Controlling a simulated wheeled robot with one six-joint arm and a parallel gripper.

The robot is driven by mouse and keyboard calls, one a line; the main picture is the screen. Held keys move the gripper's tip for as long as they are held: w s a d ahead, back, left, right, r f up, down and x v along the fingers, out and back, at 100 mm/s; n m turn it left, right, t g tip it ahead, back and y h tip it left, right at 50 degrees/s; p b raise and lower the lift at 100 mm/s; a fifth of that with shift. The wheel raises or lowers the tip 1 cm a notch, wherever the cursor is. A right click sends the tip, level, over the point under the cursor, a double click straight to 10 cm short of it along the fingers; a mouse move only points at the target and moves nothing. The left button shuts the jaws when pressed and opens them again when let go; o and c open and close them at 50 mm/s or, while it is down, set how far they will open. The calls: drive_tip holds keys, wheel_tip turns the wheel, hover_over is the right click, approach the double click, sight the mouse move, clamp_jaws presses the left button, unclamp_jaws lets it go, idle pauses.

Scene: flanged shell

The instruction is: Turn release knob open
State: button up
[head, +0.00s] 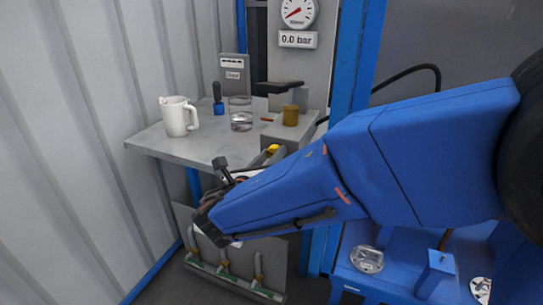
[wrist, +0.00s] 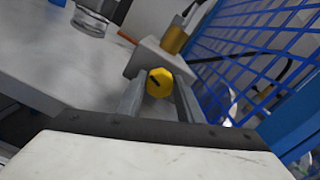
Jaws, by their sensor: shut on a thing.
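The yellow release knob (wrist: 159,82) sits on the front of a grey block (wrist: 158,58) at the edge of the worktop; a dark mark runs slantwise across its face. My gripper (wrist: 160,97) has one grey finger on each side of the knob and is shut on it. In the head view only a bit of the yellow knob (head: 272,149) shows above my blue arm; the arm hides most of my fingers.
The grey worktop (head: 165,146) holds a white jug (head: 178,116), a glass jar (head: 241,117) and a brass-coloured cylinder (head: 291,115). The gauge (head: 298,12) stands above a 0.0 bar sign (head: 298,40). Blue mesh (wrist: 245,55) stands close right of my gripper.

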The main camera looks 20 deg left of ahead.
drive_tip(key=shift+a+n, duration=0.1)
drive_tip(key=shift+n, duration=2)
drive_tip(key=shift+f, duration=0.1)
drive_tip(key=o, duration=1.1)
drive_tip(key=shift+c, duration=0.2)
